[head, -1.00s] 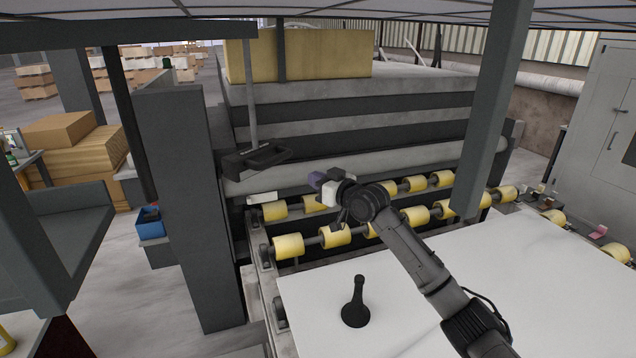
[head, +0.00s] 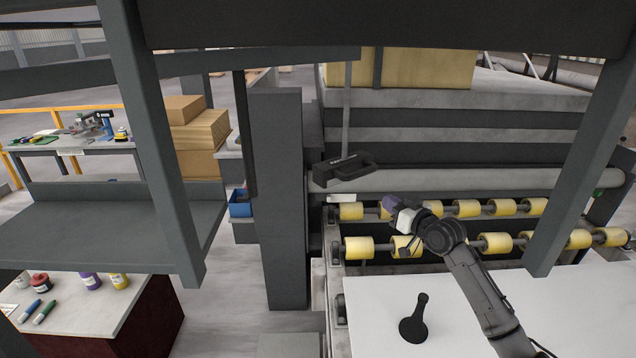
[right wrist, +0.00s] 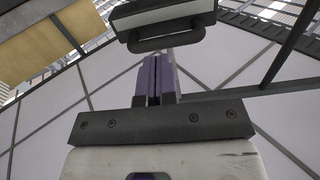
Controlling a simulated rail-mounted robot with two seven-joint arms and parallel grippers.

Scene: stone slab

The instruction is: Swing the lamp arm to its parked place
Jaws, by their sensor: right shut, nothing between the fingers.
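The lamp (head: 342,172) is a dark box with a loop handle, hanging on a thin rod (head: 347,105) from a grey overhead arm (head: 255,62). It hangs over the left end of the rollers. My right gripper (head: 390,204), with purple fingertips, is right of and below the lamp in the head view. In the right wrist view its fingers (right wrist: 155,78) are shut and empty, pointing towards the lamp's handle (right wrist: 166,42). The handle is not between them; whether the tips touch it I cannot tell. My left gripper is out of view.
Yellow rollers (head: 465,208) run behind the white slab (head: 375,310), on which a black handled tool (head: 414,320) stands. A grey post (head: 280,190) stands left of the lamp. A blue bin (head: 240,204) and a workbench with bottles (head: 100,295) are farther left.

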